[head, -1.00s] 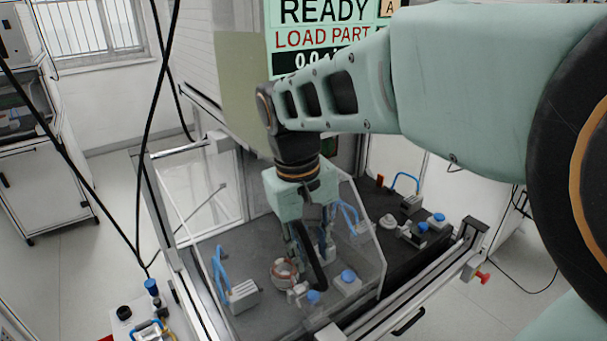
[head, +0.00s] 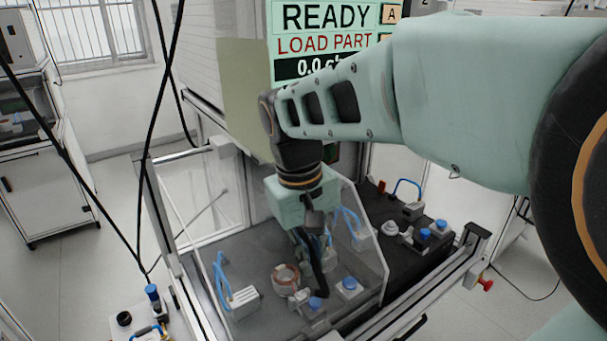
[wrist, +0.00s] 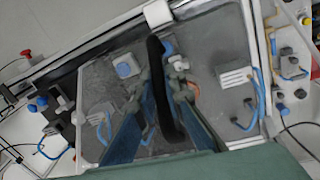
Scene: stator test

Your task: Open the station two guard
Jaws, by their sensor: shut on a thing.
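The clear guard (head: 366,225) stands over the station on the dark bench and seems to be down. Its black curved handle (head: 321,283) is at the front. My gripper (head: 313,258) reaches down to this handle, with the fingertips partly hidden in the head view. In the wrist view, my gripper's two blue-grey fingers (wrist: 161,92) lie on both sides of the black handle (wrist: 156,60) and are shut on it. Beneath the guard is a copper-wound ring (head: 286,276) in a fixture.
Blue-capped clamps (head: 349,284) and a grey block with blue hoses (head: 244,296) sit around the ring. A second station with a white round part (head: 389,225) is at the right. A metal frame rail (head: 415,283) runs along the front. The screen (head: 325,30) reads READY, LOAD PART.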

